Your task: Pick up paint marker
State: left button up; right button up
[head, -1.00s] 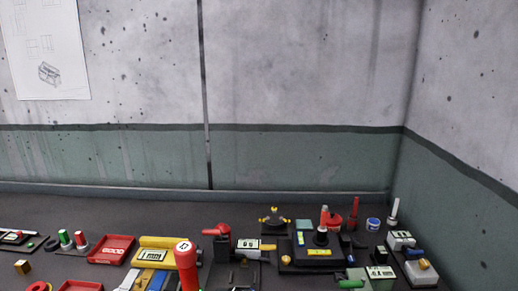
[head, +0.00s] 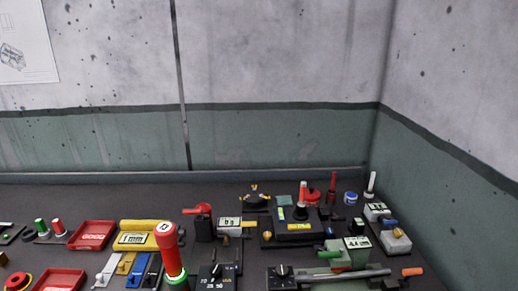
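No item is clearly labelled as the paint marker in the head view, and I cannot tell which one it is. All stand apart from any gripper. Neither of my grippers is in view.
The dark bench (head: 120,193) is crowded with gauges and tools. A tall red cylinder with a green band (head: 170,250) rises at the front. Red trays (head: 92,234) lie left. A concrete wall (head: 270,80) bounds the back; another closes the right.

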aim_at(301, 203)
jog(key=i+l, duration=0.15)
jog(key=i, duration=0.7)
jog(key=l+z, duration=0.05)
